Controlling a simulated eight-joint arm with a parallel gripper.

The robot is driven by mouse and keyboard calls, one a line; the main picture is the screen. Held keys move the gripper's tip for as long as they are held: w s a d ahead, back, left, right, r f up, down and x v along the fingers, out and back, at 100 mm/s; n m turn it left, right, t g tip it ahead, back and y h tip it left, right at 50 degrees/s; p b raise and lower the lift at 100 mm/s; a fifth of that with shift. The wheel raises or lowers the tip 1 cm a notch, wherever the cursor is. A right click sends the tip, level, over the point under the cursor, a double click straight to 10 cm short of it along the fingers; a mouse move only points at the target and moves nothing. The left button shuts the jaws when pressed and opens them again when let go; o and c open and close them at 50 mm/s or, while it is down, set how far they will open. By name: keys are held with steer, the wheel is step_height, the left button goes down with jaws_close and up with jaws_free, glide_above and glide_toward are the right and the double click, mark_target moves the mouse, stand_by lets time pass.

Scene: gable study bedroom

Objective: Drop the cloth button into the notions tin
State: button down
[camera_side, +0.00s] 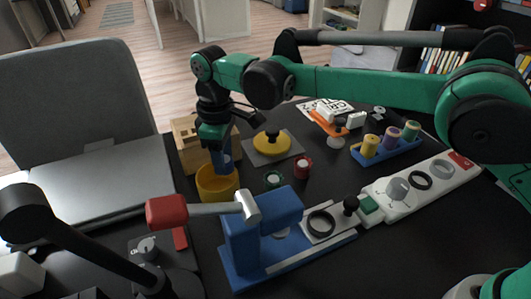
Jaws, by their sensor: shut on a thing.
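The yellow, open-topped round tin (217,187), which I take for the notions tin, stands on the dark desk left of the middle. My gripper (223,168) points down at the tin, with its blue fingers at or just inside the mouth. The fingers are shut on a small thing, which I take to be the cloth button. The button itself cannot be clearly made out between the fingers and the tin's rim.
A blue press (245,250) with a red-handled lever (166,211) stands in front of the tin. A wooden box (190,133) is behind it, a laptop (85,165) left.

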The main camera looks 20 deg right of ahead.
steer(key=shift+f, duration=0.55)
steer(key=shift+c, duration=1.6)
jaws_free()
